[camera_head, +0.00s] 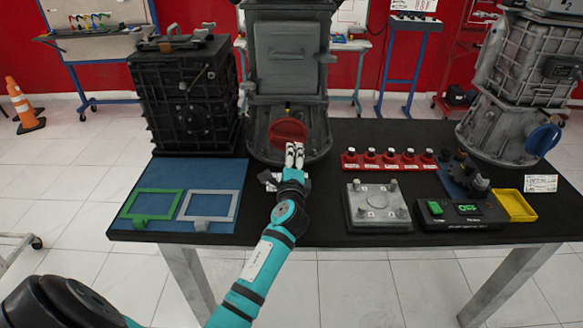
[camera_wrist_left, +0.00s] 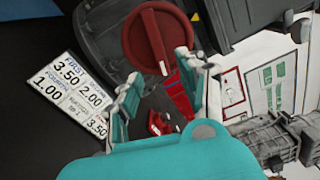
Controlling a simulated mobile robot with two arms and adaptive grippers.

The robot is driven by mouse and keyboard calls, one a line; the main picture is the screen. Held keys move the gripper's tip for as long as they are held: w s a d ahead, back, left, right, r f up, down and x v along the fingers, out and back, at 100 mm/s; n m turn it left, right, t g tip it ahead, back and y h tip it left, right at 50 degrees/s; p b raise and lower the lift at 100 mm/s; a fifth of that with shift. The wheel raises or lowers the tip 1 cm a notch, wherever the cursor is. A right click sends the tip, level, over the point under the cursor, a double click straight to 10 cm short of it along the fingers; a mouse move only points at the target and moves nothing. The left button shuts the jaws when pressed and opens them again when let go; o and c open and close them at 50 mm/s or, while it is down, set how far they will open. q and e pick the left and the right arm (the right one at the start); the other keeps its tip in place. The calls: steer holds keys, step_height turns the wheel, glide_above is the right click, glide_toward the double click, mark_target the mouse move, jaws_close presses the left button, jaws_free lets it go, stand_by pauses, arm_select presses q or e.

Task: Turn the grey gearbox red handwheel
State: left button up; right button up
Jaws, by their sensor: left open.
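The grey gearbox (camera_head: 290,50) stands upright at the back of the black table. Its red handwheel (camera_head: 288,131) is a round disc with a raised bar across it, low on the front. The handwheel also shows at the top of the left wrist view (camera_wrist_left: 158,36). My left gripper (camera_head: 294,150) is just in front of the handwheel's lower edge. In the left wrist view its two fingers (camera_wrist_left: 154,80) are apart, with the handwheel beyond their tips. Nothing is held between them, and I cannot tell whether a fingertip touches the wheel. My right gripper is not in view.
A black gearbox (camera_head: 188,95) stands on the left, and another grey gearbox with a blue handwheel (camera_head: 543,140) on the right. Frames on a blue mat (camera_head: 150,172), a red rail (camera_head: 390,160), a metal plate (camera_head: 376,206) and a yellow tray (camera_head: 516,205) lie nearby.

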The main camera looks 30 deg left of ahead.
arm_select(q)
steer(key=v, duration=0.5)
stand_by(0.5)
